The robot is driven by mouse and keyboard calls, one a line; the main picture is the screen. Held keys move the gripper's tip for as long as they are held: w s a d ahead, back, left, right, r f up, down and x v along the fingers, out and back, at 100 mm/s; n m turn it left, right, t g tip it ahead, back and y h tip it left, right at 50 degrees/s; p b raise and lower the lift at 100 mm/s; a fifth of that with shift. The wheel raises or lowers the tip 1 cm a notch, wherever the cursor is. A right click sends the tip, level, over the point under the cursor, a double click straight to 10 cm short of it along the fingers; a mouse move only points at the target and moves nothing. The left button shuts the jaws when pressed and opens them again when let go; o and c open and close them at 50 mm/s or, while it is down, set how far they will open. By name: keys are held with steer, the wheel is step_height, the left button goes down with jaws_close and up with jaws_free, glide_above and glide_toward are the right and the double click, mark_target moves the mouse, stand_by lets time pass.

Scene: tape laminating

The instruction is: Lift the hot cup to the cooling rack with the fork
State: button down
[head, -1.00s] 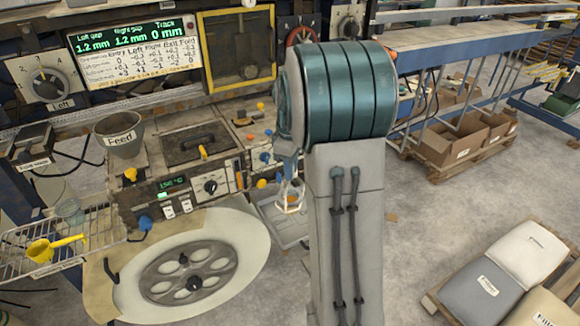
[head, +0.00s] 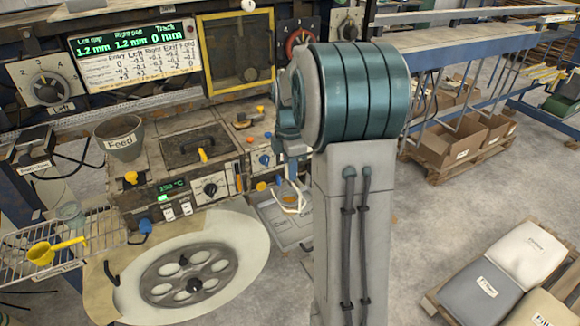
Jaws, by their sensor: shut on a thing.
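My gripper (head: 288,186) is small and mostly hidden beside my arm's large teal joint. It is shut on a thin, pale, loop-shaped tool (head: 291,201) that looks like the fork, held in front of the machine's right side. The wire cooling rack (head: 22,262) is at the far left, with a label on its front edge. I cannot make out a separate hot cup; the heater unit (head: 172,188) has a green temperature display.
A grey Feed cup (head: 119,137) and a clear beaker (head: 70,213) stand left of the heater. A large pale reel (head: 230,250) sits below it. A gauge screen (head: 135,55) is at the back. Sacks on a pallet (head: 432,305) and cardboard boxes (head: 447,147) are at right.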

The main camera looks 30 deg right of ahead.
steer(key=a+r+p, duration=0.2)
steer(key=a, duration=1.4)
steer(key=w+a+r+p, duration=0.1)
steer(key=a+r+p, duration=0.1)
steer(key=a, duration=1.4)
steer(key=a+r+p, duration=0.2)
steer(key=a+p, duration=0.1)
steer(key=a, duration=1.4)
steer(key=shift+w+r+p, duration=0.25)
steer(key=shift+w+p, duration=0.05)
steer(key=shift+w, duration=0.1)
